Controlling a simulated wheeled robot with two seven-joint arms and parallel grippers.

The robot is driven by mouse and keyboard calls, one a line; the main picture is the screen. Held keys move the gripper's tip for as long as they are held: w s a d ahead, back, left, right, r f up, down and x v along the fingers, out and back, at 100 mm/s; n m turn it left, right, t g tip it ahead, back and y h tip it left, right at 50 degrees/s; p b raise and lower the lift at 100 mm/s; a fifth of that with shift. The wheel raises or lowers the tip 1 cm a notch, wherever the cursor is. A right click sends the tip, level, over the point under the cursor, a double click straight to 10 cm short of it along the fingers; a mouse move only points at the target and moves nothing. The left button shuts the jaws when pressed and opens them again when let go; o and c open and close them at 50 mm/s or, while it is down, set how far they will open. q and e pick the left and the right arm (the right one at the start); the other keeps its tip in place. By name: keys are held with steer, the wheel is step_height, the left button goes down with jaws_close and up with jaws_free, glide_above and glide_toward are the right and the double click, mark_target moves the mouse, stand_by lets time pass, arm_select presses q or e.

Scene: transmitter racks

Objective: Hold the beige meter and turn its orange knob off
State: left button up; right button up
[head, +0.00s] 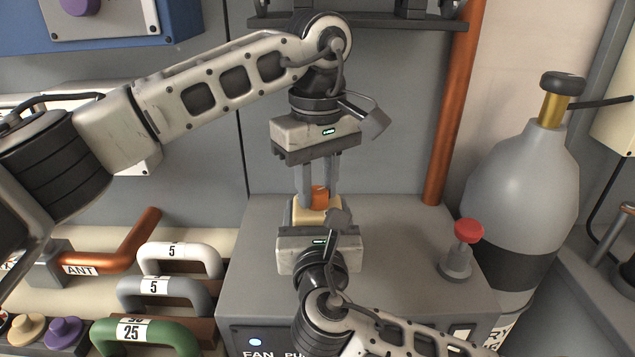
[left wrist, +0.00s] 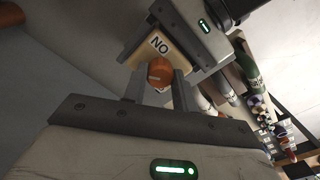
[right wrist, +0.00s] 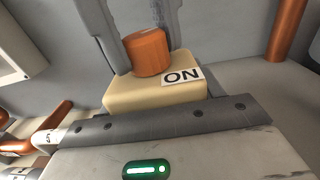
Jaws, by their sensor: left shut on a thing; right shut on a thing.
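The beige meter (head: 303,214) is at the top of the grey cabinet, partly hidden by my right gripper (head: 318,232). The right wrist view shows it as a beige block (right wrist: 150,97) close against that gripper's body, with an "ON" label (right wrist: 182,77). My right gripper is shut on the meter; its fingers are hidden. The orange knob (head: 320,197) sits on the meter, beside the label in the right wrist view (right wrist: 149,53). My left gripper (head: 318,190) reaches down from above. Its two fingers are shut on the knob, one on each side, as the left wrist view (left wrist: 160,80) shows.
A red button (head: 468,231) stands on the cabinet's right side (head: 400,235), by a grey bottle (head: 522,180). Copper pipe (head: 455,110) rises behind. White, grey and green handles (head: 180,252) and the "ANT" pipe (head: 115,253) are at left. A dark shelf (head: 400,20) hangs above.

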mark_target(318, 190)
arm_select(q)
steer(key=n, duration=0.5)
steer(key=shift+r+n, duration=0.1)
steer(key=shift+n, duration=0.2)
arm_select(e)
steer(key=shift+f, duration=0.1)
arm_select(q)
steer(key=n, duration=0.5)
steer(key=shift+n, duration=0.4)
steer(key=o, duration=1)
step_height(318, 190, up, 8)
steer(key=shift+f, duration=0.25)
